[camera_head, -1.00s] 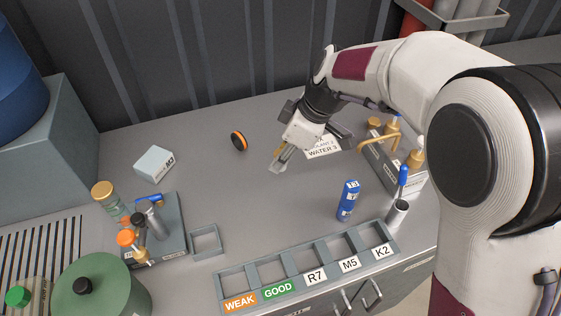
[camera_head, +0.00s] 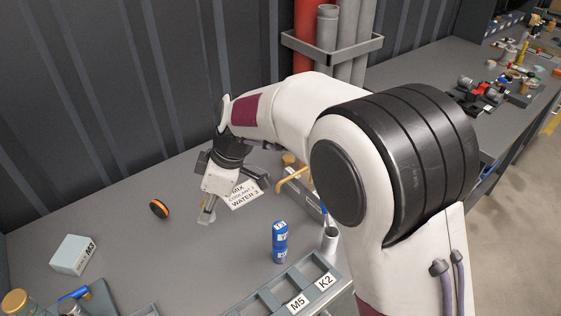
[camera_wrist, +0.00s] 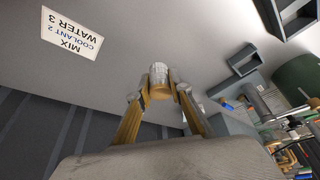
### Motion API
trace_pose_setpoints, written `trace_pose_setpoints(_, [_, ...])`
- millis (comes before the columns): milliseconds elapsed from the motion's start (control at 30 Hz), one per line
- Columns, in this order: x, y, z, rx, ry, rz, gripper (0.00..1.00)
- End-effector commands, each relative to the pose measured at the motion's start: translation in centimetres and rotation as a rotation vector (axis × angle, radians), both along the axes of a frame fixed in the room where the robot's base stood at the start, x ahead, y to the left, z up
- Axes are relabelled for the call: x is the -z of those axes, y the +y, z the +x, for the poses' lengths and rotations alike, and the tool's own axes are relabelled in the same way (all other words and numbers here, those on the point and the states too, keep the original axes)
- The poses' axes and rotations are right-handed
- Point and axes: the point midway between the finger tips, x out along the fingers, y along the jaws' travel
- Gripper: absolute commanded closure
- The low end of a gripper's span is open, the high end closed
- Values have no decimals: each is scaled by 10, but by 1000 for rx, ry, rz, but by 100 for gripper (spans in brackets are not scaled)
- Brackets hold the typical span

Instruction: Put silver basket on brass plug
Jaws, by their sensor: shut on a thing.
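My gripper (camera_head: 207,208) is above the grey bench, in front of the white label card in the head view. In the wrist view my gripper (camera_wrist: 160,90) is shut on a small pale silver, ribbed cylinder (camera_wrist: 160,74), which I take as the silver basket. Its lower end looks yellowish between the fingers. In the head view it is too small to make out clearly. I cannot pick out the brass plug with certainty. Small brass-coloured parts (camera_head: 522,50) stand on the far bench at the right, among red and black fittings (camera_head: 480,92).
A blue can (camera_head: 280,241) and a metal cup (camera_head: 329,240) stand near the labelled tray (camera_head: 268,303). A brass spout (camera_head: 292,176) is partly behind my arm. Pipes (camera_head: 327,38) stand in a rack behind.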

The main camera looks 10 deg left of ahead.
Motion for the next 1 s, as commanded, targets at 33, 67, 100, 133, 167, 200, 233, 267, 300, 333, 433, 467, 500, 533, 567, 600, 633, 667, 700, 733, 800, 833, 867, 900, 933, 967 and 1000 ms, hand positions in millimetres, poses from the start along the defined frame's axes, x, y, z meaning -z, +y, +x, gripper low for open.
trace_pose_setpoints(33, [0,-2,11,28,-1,-2,97])
trace_pose_setpoints(67, [0,-3,17,48,0,-4,97])
trace_pose_setpoints(100, [1,-5,26,78,1,-6,97])
trace_pose_setpoints(133, [1,-6,33,99,2,-9,97])
trace_pose_setpoints(167, [1,-8,41,123,1,-11,97])
trace_pose_setpoints(200, [1,-11,52,158,2,-14,97])
trace_pose_setpoints(233, [1,-13,60,186,3,-15,97])
trace_pose_setpoints(267, [1,-16,68,213,4,-17,97])
trace_pose_setpoints(300, [2,-19,79,250,4,-20,97])
trace_pose_setpoints(333, [2,-22,88,278,5,-21,97])
trace_pose_setpoints(433, [2,-32,115,371,6,-25,97])
trace_pose_setpoints(467, [3,-35,124,400,6,-26,97])
trace_pose_setpoints(500, [3,-40,134,437,6,-28,97])
trace_pose_setpoints(533, [3,-44,143,465,6,-28,97])
trace_pose_setpoints(567, [4,-47,151,495,6,-27,97])
trace_pose_setpoints(600, [4,-52,161,532,5,-28,97])
trace_pose_setpoints(633, [4,-57,169,561,5,-29,97])
trace_pose_setpoints(667, [4,-61,177,591,5,-28,97])
trace_pose_setpoints(700, [5,-67,188,629,4,-27,97])
trace_pose_setpoints(733, [5,-71,195,658,4,-27,97])
trace_pose_setpoints(800, [6,-82,213,726,3,-24,97])
trace_pose_setpoints(833, [6,-87,220,753,3,-24,97])
trace_pose_setpoints(867, [6,-92,227,783,2,-23,97])
trace_pose_setpoints(900, [7,-99,237,822,2,-20,97])
trace_pose_setpoints(933, [7,-104,244,849,1,-19,97])
trace_pose_setpoints(967, [7,-109,250,876,0,-17,97])
trace_pose_setpoints(1000, [7,-116,259,912,0,-14,97])
